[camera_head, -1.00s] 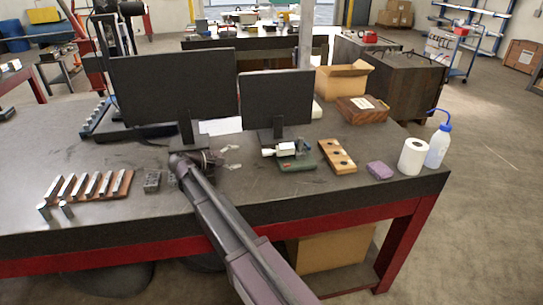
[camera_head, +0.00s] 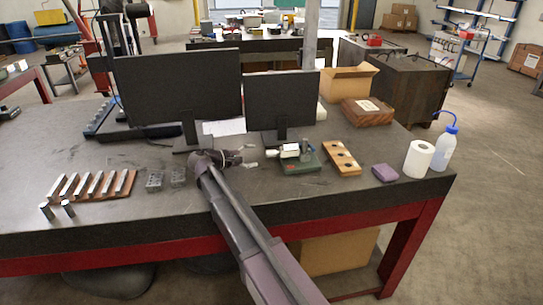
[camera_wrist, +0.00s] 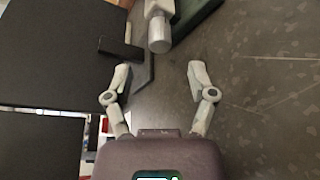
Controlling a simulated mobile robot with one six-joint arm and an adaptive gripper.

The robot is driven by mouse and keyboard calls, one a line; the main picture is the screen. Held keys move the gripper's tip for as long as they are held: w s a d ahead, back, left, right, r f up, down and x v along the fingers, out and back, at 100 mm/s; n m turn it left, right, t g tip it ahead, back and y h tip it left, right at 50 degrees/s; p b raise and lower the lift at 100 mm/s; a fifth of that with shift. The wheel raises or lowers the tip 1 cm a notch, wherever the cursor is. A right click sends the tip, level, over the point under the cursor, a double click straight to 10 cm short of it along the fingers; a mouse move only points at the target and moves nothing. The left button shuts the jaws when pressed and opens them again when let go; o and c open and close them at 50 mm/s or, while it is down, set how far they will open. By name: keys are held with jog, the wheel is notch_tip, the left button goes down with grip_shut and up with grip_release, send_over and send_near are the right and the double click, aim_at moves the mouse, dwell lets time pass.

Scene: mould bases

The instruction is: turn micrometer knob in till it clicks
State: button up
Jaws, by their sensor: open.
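The micrometer (camera_head: 290,150) sits on a green base (camera_head: 301,162) in front of the smaller monitor. In the wrist view its silver cylindrical knob end (camera_wrist: 159,32) points toward my gripper, with part of the green base (camera_wrist: 200,8) behind it. My gripper (camera_wrist: 157,82) is open and empty. Its two fingers are spread on either side of the knob's line, and the knob is beyond the fingertips, apart from them. In the head view my gripper (camera_head: 247,156) is just left of the micrometer, its fingers partly hidden by my wrist.
Two monitors (camera_head: 180,88) stand close behind. A wooden block with holes (camera_head: 342,158), a purple block (camera_head: 384,173), a paper roll (camera_head: 418,160) and a wash bottle (camera_head: 447,148) are to the right. Metal bars (camera_head: 95,186) and small grey blocks (camera_head: 154,182) lie left.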

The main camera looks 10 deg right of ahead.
aim_at(273, 154)
jog(key=b+x, duration=0.1)
jog(key=x, duration=0.7)
jog(key=shift+w+d+f+b, duration=0.15)
jog(key=shift+d+b, duration=0.15)
jog(key=shift+d, duration=0.05)
grip_shut()
